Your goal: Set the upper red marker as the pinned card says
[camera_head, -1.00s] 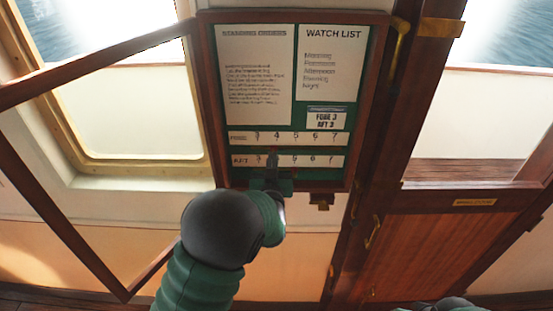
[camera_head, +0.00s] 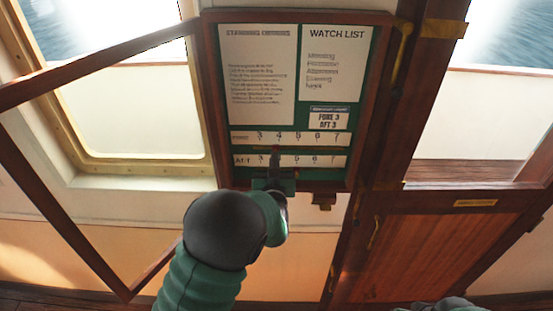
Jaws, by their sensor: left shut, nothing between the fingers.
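The pinned card (camera_head: 328,118) on the green board reads "FORE 3, AFT 3". Below it is the upper number strip (camera_head: 300,139), marked 3 to 7, and under that the lower strip (camera_head: 325,161), labelled AFT. My left gripper (camera_head: 275,151) is shut and empty. Its narrow tip points up, reaching just below the 4 of the upper strip and covering part of the lower strip. I cannot make out a red marker on the upper strip; it may be hidden by the fingers or too small. My right gripper is not in view.
The board's wooden frame (camera_head: 211,100) surrounds the sheets, with a glazed-looking door frame (camera_head: 60,215) swung open to the left. A brass latch (camera_head: 323,199) sits below the board. A wooden cabinet (camera_head: 430,250) stands to the right.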

